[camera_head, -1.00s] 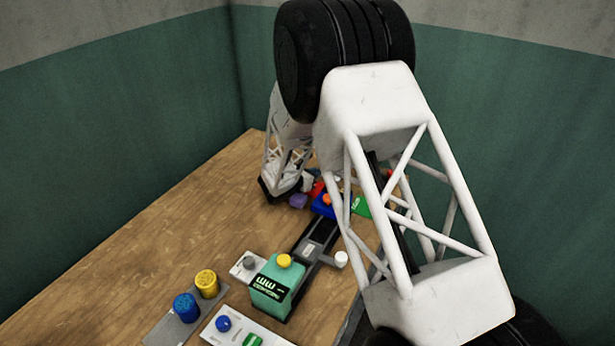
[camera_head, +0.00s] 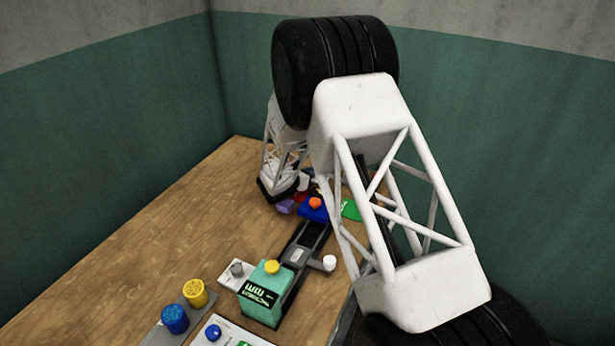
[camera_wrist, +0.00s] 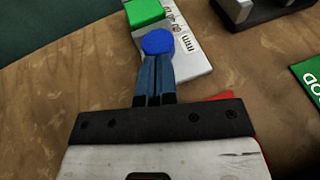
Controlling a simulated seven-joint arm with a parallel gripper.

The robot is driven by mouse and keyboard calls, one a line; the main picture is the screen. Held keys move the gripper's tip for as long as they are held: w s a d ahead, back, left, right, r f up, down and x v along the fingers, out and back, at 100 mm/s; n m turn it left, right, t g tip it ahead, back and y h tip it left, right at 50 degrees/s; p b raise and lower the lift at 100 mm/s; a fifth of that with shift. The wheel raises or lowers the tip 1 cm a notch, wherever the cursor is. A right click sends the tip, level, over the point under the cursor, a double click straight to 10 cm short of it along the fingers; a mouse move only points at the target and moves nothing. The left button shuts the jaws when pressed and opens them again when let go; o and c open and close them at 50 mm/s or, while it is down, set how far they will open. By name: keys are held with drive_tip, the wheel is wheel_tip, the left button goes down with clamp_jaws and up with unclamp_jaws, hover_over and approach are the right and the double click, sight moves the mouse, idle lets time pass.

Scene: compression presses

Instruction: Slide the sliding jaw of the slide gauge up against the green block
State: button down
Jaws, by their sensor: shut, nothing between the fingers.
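The slide gauge is a dark rail (camera_head: 304,238) on the wooden table in the head view. Its sliding jaw looks like the grey carriage (camera_head: 297,256) with a white knob (camera_head: 329,262) at its right side. The green block (camera_head: 262,298), teal with a yellow knob and a dark label, stands at the rail's near end; a short stretch of rail shows between it and the carriage. My gripper (camera_wrist: 157,62) shows in the wrist view with its fingers together and empty, tips right at a blue round knob (camera_wrist: 158,42); contact is unclear. In the head view its fingers are hidden beyond the rail's far end.
A blue block with an orange knob (camera_head: 315,204) and a green plate (camera_head: 351,211) lie near the rail's far end. Blue (camera_head: 175,319) and yellow (camera_head: 195,293) knobs stand at front left. The table's left side is clear.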

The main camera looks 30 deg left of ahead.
drive_tip(key=w, duration=0.4)
drive_tip(key=shift+w+r, duration=0.1)
drive_tip(key=shift+r, duration=0.1)
drive_tip(key=c, duration=1.8)
unclamp_jaws()
drive_tip(key=shift+w, duration=0.4)
drive_tip(key=shift+f, duration=0.1)
drive_tip(key=shift+s, duration=0.15)
drive_tip(key=shift+c, duration=0.2)
drive_tip(key=shift+v, duration=0.9)
clamp_jaws()
drive_tip(key=v, duration=0.7)
drive_tip(key=a+f+v, duration=0.1)
drive_tip(key=v, duration=0.2)
drive_tip(key=shift+s+a+r, duration=0.15)
drive_tip(key=shift+s, duration=0.1)
